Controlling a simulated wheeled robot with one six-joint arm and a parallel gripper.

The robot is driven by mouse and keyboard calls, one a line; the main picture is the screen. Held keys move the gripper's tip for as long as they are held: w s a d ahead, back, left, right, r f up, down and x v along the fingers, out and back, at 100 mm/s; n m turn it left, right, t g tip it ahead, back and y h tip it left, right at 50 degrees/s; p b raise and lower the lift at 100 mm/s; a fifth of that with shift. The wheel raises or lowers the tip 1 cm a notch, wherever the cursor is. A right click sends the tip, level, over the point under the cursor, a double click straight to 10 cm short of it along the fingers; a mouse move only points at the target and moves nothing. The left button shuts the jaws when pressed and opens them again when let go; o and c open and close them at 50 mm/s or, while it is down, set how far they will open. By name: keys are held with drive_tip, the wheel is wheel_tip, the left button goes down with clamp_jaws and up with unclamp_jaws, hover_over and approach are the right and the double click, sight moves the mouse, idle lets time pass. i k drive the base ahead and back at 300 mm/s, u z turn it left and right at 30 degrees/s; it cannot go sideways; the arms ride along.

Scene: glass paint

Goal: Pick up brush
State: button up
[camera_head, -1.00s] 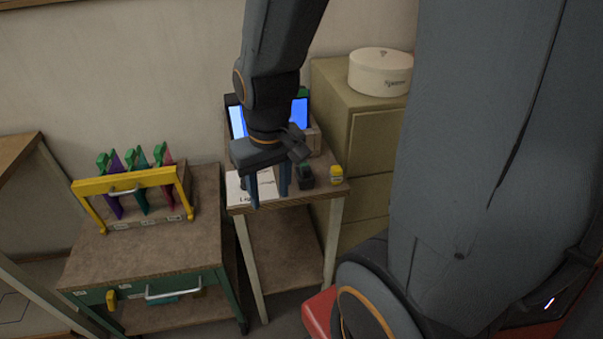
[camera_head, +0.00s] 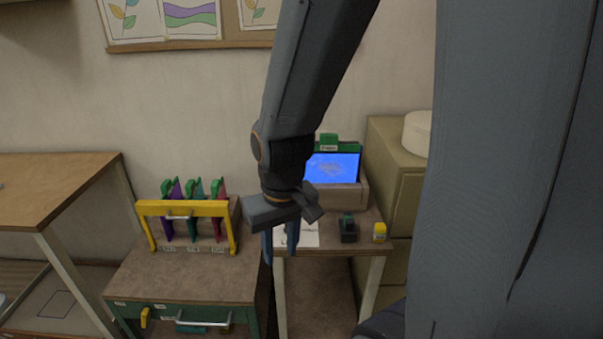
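No brush can be made out for certain in this view. My gripper (camera_head: 280,245) points down near the left front edge of a small wooden stand (camera_head: 345,241). Its two blue fingers are apart, with nothing visible between them. A yellow-framed rack (camera_head: 185,208) to the left holds a purple, a teal and a red flat piece with green tops. A dark small container (camera_head: 348,230) and a yellow one (camera_head: 379,232) sit on the stand to the right of my gripper. My arm hides part of the stand's back.
A blue-lit screen box (camera_head: 335,168) stands at the stand's back, with a white paper (camera_head: 309,234) in front. The rack stands on a green-drawered cart (camera_head: 190,278). A wooden table (camera_head: 60,180) is at far left, a beige cabinet (camera_head: 400,150) at right.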

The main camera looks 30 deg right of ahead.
sight(348, 228)
drive_tip(key=u, duration=0.65)
drive_tip(key=i, duration=0.25)
drive_tip(key=u, duration=0.45)
drive_tip(key=k, duration=0.9)
drive_tip(key=z, duration=1.5)
drive_tip(key=i, duration=0.3)
drive_tip(key=u, duration=0.05)
